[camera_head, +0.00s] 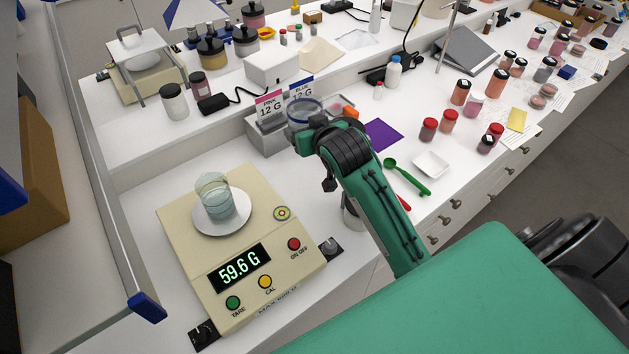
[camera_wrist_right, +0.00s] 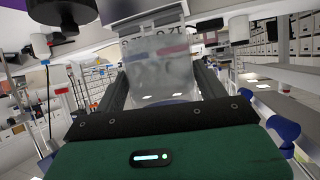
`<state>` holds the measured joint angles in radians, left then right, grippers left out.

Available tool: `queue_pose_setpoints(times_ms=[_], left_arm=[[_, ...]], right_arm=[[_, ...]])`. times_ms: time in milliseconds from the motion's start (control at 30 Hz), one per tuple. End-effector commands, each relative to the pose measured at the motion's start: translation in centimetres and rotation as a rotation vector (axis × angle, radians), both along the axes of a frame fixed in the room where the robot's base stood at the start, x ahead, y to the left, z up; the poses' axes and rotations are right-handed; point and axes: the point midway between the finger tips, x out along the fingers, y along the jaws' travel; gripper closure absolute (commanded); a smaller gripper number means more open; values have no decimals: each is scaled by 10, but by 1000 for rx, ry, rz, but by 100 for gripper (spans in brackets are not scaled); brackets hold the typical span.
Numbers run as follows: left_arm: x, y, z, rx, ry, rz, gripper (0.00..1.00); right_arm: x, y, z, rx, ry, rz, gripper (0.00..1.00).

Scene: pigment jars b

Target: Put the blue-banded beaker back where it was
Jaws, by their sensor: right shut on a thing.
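The blue-banded beaker (camera_head: 304,105) shows as a clear glass with a blue ring, beside the BLUE 12 G card (camera_head: 301,88). My right gripper (camera_head: 309,123) is shut on it; the wrist hides its lower part, so I cannot tell whether it touches the surface below. In the right wrist view a blurred clear glass (camera_wrist_right: 163,75) fills the space between the fingers, with red and blue card colours behind or through it. Another clear beaker (camera_head: 214,195) stands on the round pan (camera_head: 238,222) of the beige scale, which reads 59.6 G. My left gripper is out of view.
The PINK 12 G card (camera_head: 269,105) stands left of the blue card, above a white block (camera_head: 266,137). A purple sheet (camera_head: 383,134), green spoon (camera_head: 408,178) and white dish (camera_head: 431,164) lie right of my arm. Red-lidded jars (camera_head: 448,121) stand farther right.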

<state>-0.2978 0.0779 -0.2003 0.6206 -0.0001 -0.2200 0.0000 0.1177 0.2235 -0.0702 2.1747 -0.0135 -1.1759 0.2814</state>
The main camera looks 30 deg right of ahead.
Motion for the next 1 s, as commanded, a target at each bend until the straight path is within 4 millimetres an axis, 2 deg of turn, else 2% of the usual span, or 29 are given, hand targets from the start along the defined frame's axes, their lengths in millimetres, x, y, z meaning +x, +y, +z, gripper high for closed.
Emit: queue_pose_setpoints(times_ms=[33, 200, 333, 800, 900, 1000], left_arm=[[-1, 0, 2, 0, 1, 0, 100], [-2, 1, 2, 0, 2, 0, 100], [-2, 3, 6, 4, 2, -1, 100], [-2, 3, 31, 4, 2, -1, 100], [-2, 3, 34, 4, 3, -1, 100], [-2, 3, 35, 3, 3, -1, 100]], right_arm=[[7, -4, 7, 0, -5, -1, 62], [21, -11, 15, -7, -4, 5, 62], [24, -14, 5, -10, 2, 7, 62], [24, -13, -113, -9, 2, 8, 62], [23, -12, -132, -10, 1, 9, 62], [24, -13, -142, -11, -1, 8, 62]])
